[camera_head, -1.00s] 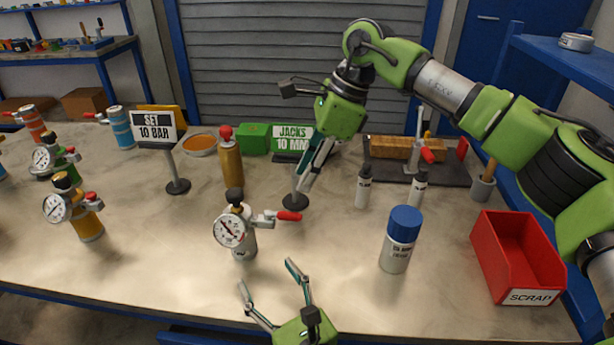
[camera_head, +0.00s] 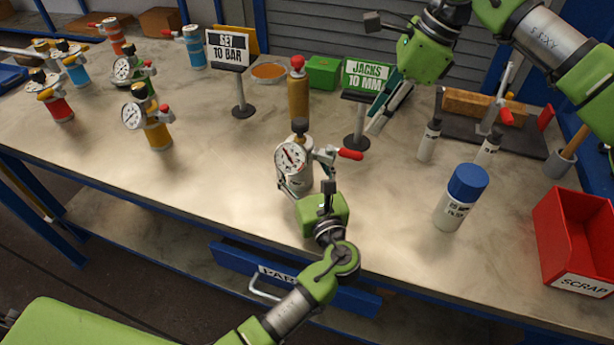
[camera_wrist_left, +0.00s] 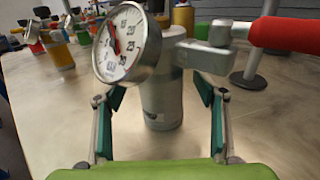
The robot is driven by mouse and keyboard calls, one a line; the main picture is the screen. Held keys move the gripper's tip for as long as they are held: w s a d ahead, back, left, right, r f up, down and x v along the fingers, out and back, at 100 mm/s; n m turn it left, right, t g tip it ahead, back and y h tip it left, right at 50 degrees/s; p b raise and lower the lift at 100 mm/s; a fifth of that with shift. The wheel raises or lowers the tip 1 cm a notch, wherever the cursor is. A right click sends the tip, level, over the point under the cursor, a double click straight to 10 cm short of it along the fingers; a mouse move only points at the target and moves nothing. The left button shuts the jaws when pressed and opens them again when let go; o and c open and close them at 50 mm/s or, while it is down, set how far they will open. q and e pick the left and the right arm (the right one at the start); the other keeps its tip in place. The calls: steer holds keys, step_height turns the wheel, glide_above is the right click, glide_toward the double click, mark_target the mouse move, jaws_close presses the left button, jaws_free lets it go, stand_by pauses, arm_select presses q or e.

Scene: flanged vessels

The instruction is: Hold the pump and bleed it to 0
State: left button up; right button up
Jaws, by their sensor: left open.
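The silver pump (camera_head: 301,178) stands upright near the table's front edge, with a round white gauge (camera_head: 291,158), a dark top knob and a red-gripped lever (camera_head: 350,154) to the right. In the left wrist view the pump body (camera_wrist_left: 162,105) is between the fingers of my left gripper (camera_wrist_left: 162,92), with gaps on both sides. The gauge's red needle (camera_wrist_left: 115,38) points up and slightly left; I cannot read its value surely. My left gripper (camera_head: 306,190) is open around the pump. My right gripper (camera_head: 389,105) hangs above the table near the jacks sign; its finger gap is unclear.
A bronze cylinder (camera_head: 298,98) stands behind the pump. The jacks sign (camera_head: 366,76) and the set sign (camera_head: 227,50) stand farther back. A blue-capped bottle (camera_head: 455,205) and red scrap bin (camera_head: 572,240) are right. A yellow pump (camera_head: 157,132) and several others stand left.

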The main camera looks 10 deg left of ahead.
arm_select(q)
steer(key=shift+w+a, duration=0.1)
steer(key=shift+w, duration=0.05)
steer(key=c, duration=1.6)
